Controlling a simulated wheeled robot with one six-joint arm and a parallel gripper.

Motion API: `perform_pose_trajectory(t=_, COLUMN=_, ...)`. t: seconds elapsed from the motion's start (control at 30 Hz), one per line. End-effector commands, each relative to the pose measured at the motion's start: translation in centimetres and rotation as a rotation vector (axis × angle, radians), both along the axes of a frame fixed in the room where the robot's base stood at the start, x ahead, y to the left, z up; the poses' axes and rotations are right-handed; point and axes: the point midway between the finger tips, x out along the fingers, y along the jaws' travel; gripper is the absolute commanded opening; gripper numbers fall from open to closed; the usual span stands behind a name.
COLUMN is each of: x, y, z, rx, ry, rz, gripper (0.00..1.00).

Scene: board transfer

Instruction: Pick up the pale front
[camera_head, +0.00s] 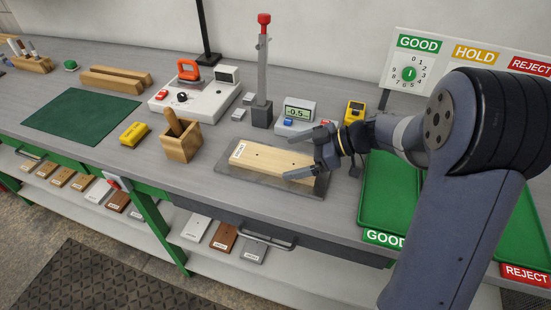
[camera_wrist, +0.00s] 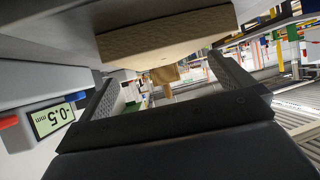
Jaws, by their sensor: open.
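The pale front (camera_head: 262,158) is a light wooden board with small dark holes and a white label at its left end. It lies flat on a dark grey plate (camera_head: 232,177) on the bench. My gripper (camera_head: 288,156) is open over the right end of the front, one finger towards the far side and one towards the near side. In the wrist view, the end of the front (camera_wrist: 165,40) shows large at the top, and my open gripper (camera_wrist: 168,72) has nothing clamped between its fingers. Whether the fingers are level with the front or above it, I cannot tell.
A digital gauge (camera_head: 296,115) and a lever stand (camera_head: 262,85) are behind the plate. A wooden box (camera_head: 180,146) stands left of it. A green tray (camera_head: 385,190) lies right, near my arm.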

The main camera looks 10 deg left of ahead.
Motion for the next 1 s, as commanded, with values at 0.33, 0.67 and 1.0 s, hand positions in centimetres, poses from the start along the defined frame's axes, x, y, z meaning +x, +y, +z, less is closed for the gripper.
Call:
perform_pose_trajectory(t=0.33, x=-0.3, y=2.8, z=-1.5, rx=0.000, ry=0.001, rz=0.000, gripper=1.00)
perform_pose_trajectory(t=0.67, x=-0.3, y=2.7, z=-1.4, rx=-0.001, ry=0.001, rz=0.000, gripper=0.85)
perform_pose_trajectory(t=1.0, x=-0.3, y=2.7, z=-1.4, rx=-0.001, ry=0.000, rz=0.000, gripper=0.57)
